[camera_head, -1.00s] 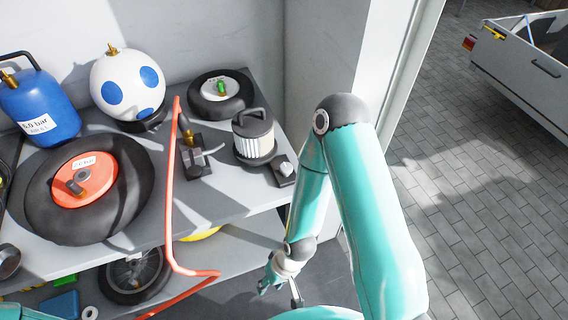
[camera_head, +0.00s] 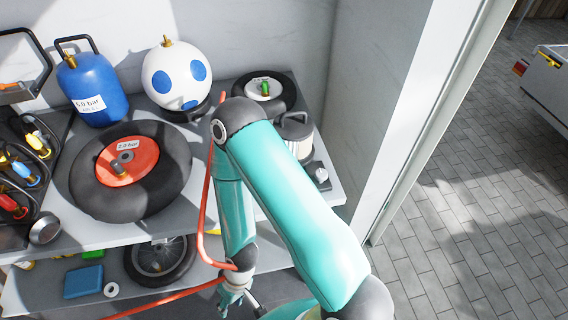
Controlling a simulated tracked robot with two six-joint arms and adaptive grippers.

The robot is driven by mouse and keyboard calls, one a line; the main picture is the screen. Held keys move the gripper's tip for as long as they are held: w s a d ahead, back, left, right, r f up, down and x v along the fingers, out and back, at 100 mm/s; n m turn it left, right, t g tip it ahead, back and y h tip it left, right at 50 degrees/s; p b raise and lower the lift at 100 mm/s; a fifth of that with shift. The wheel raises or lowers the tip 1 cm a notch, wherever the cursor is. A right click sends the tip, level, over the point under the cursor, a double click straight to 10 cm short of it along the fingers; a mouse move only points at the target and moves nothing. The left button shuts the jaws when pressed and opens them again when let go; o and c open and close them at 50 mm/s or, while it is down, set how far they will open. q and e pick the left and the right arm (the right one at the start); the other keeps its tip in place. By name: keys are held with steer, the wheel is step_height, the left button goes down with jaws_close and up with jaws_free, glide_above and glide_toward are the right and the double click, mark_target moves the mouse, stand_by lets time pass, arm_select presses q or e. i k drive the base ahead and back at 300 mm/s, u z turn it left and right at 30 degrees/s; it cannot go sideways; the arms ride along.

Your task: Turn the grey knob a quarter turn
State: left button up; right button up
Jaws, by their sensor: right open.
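A small light grey knob (camera_head: 320,172) sits on a dark block at the right end of the upper shelf, just right of the canister with a ribbed light body. My right arm crosses the middle of the view. My right gripper (camera_head: 238,301) hangs at the bottom, in front of the shelf and well below and left of the knob. It is open, with nothing seen between its fingers, and apart from the knob. My left gripper is not in view.
A red hose (camera_head: 205,205) hangs beside my right arm. Paved floor (camera_head: 460,210) lies right.

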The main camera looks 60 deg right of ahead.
mark_target(321, 175)
steer(key=u, duration=0.15)
steer(key=k, duration=1.75)
steer(key=z, duration=0.6)
steer(key=i, duration=0.95)
